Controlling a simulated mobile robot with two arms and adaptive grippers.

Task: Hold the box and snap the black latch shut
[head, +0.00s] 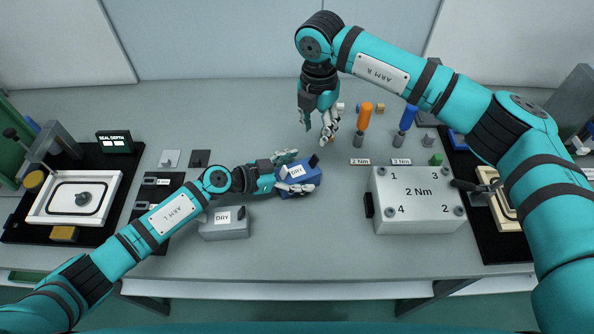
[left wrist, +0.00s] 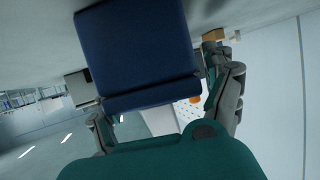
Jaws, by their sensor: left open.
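A blue box (head: 300,178) with a white label and a small black latch (head: 313,161) stands mid-table; the latch appears to stick up at its upper right corner. My left gripper (head: 291,171) is open, with its fingers on opposite sides of the blue box. The left wrist view shows the blue box (left wrist: 140,50) large, between the fingers; I cannot tell whether they touch it. A grey box (head: 224,228) with a similar label and black latch (head: 241,213) stands lower left. My right gripper (head: 317,126) points down, open and empty, above and beyond the blue box.
A large grey block (head: 418,215) marked 2 Nm stands to the right. Orange (head: 364,117) and blue (head: 408,117) drivers stand beyond it. A white-framed fixture (head: 75,197) is at left. The table between the blue box and the grey block is clear.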

